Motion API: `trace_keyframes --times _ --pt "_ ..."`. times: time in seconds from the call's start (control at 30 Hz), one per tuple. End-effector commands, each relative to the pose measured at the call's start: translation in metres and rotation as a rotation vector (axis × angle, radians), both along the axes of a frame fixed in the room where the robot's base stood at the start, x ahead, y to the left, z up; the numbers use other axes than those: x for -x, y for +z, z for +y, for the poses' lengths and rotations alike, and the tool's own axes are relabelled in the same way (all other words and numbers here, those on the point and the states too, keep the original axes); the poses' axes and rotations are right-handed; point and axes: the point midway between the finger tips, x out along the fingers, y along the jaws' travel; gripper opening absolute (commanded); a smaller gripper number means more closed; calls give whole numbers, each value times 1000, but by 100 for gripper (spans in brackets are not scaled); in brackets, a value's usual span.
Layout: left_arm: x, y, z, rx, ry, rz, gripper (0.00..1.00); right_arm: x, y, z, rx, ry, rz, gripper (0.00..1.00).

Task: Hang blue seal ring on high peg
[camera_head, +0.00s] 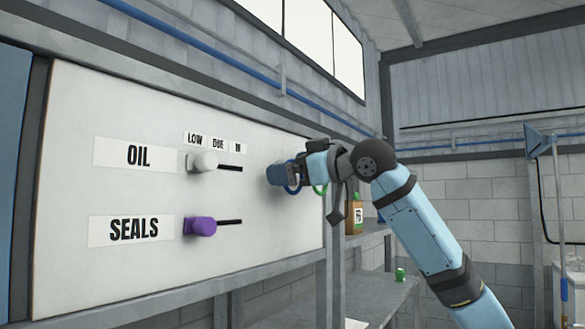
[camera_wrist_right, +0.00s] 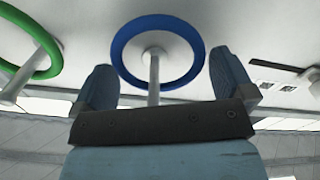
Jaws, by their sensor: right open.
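The blue seal ring (camera_wrist_right: 118,45) shows in the right wrist view around a pale peg (camera_wrist_right: 154,70) with a round base on the white board. The peg's shaft crosses in front of the ring's near edge. My right gripper (camera_wrist_right: 162,70) is open, with one finger on each side of the ring and visible gaps to it. In the head view my right gripper (camera_head: 281,174) is up at the board's right part, and a bit of the blue ring (camera_head: 292,190) shows below it. The peg is hidden there. My left gripper is not in view.
A green ring (camera_wrist_right: 45,68) hangs around a neighbouring peg, also seen in the head view (camera_head: 321,189). The board (camera_head: 80,190) carries a white knob (camera_head: 203,162) and a purple knob (camera_head: 201,227).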

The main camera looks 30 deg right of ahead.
Motion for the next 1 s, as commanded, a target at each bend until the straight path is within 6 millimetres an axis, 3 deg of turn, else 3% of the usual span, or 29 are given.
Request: trace_keyframes --times 0.17,0.63,0.8,1.0 --pt "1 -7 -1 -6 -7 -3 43 14 -2 -7 -1 -2 -2 100" --pt "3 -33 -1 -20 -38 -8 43 106 -3 -44 1 -2 -1 100" --pt "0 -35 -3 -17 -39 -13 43 123 -1 -51 0 -1 -2 100" --pt "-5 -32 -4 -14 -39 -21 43 128 0 -53 0 0 0 100"
